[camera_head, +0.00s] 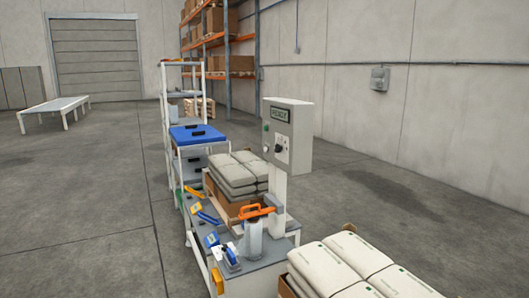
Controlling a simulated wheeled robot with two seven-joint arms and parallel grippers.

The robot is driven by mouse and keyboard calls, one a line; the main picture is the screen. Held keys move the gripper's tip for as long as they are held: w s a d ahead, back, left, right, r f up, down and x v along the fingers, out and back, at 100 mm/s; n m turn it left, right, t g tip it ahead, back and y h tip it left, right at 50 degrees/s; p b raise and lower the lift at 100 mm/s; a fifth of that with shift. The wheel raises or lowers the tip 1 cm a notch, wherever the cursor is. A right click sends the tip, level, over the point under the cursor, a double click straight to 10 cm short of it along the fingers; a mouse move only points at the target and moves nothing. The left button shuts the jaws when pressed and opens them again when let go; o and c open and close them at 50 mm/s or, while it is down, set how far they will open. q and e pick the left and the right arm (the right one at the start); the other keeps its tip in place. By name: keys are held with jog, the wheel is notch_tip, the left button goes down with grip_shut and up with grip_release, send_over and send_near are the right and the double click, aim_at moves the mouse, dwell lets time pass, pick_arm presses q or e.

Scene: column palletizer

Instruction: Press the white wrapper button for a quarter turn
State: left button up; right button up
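A grey control box (299,140) stands on a pale post (276,200) near the middle of the view. Its face turns left toward me and carries a small display (280,114) that seems to read READY. Neither of my grippers shows in the view, and nothing is seen touching the box.
A grey bench (262,270) below the box holds an orange-handled tool (257,211) and blue-and-white tools (226,256). Stacked grey sacks (237,172) stand behind it, and pale sacks (345,264) at the lower right. A blue lid (197,134) is on a rack.

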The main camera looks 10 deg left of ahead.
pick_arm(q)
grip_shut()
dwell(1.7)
